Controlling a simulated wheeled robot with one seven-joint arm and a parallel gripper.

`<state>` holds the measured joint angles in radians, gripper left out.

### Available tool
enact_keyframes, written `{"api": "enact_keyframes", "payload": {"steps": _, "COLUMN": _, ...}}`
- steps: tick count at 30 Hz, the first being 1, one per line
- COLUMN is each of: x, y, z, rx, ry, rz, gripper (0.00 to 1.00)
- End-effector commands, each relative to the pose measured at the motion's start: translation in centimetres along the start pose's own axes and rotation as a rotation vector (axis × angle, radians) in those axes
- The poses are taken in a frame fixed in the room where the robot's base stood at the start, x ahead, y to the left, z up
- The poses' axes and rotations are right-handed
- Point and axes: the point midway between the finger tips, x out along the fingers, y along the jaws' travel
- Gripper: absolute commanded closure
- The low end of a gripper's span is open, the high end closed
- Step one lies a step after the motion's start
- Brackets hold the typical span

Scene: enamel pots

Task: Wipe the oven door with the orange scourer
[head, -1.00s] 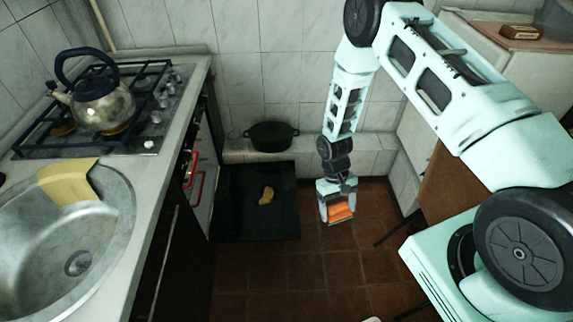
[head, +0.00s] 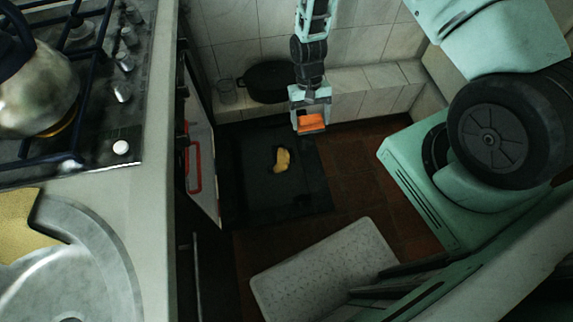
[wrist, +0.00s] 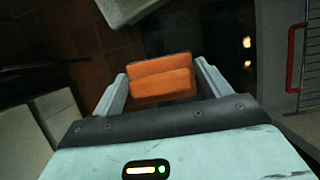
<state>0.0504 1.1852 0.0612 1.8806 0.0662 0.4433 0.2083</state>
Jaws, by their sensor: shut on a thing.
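My gripper (head: 311,128) is shut on the orange scourer (head: 311,122), a small block that also shows between the fingers in the wrist view (wrist: 162,84). A dark flat panel (head: 255,190) reaches out from the cooker front and looks like the oven door folded down, though I cannot be sure. A yellow patch or lump (head: 282,160) is on it. My gripper is near the panel's far right corner, with no clear contact. A pale front with a red handle (head: 194,167) is at the left; the handle also shows in the wrist view (wrist: 293,58).
The worktop with the hob and kettle (head: 35,85) is at the left, and the sink (head: 80,265) holds a yellow cloth (head: 20,222). A black pot (head: 268,82) stands on the back ledge. A pale stool-like seat (head: 325,275) is in front. Brown floor lies between.

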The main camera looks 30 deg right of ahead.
Motion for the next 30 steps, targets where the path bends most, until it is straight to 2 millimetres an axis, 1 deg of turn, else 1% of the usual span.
{"api": "enact_keyframes", "payload": {"steps": 1, "x": 2.5, "y": -0.3, "z": -1.2, "rx": 0.029, "ry": 0.002, "rz": -0.011, "gripper": 0.42}}
{"api": "enact_keyframes", "payload": {"steps": 3, "x": 4.0, "y": -0.7, "z": -1.9, "rx": 0.071, "ry": 0.004, "rz": -0.027, "gripper": 0.42}}
{"api": "enact_keyframes", "payload": {"steps": 24, "x": 18.5, "y": -4.6, "z": -9.3, "rx": 0.483, "ry": -0.003, "rz": -0.198, "gripper": 0.42}}
{"api": "enact_keyframes", "payload": {"steps": 30, "x": 22.1, "y": -5.7, "z": -11.3, "rx": 0.592, "ry": -0.012, "rz": -0.248, "gripper": 0.42}}
